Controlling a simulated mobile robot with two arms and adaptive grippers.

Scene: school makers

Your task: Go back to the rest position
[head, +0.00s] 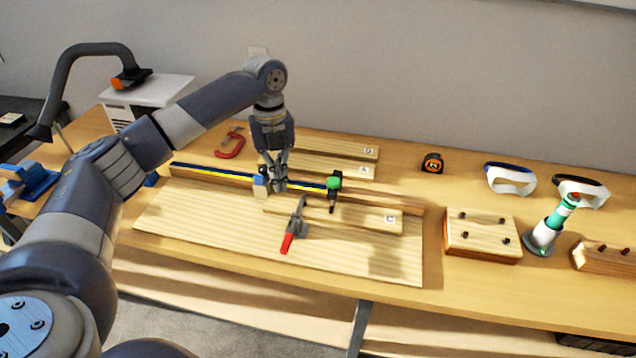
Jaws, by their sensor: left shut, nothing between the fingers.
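My left arm comes in from the left and reaches over the workbench. My left gripper (279,184) points down above the wooden jig board (200,218) and is shut and empty. It is close to a small block (261,186) on the blue and yellow rail (218,174); I cannot tell whether they touch. A green-knobbed stop (334,184) sits on the rail to the right. A wooden strip marked C (355,215) lies on the board, with a red-handled toggle clamp (292,232) in front of it. My right gripper is out of view.
Two more strips (335,152) lie behind the rail, beside a red C-clamp (231,143). A tape measure (432,163), white-handled tools (510,179), a block with dark pegs (482,236) and a green and white bottle (547,232) stand at right. A blue vise (32,181) is at left.

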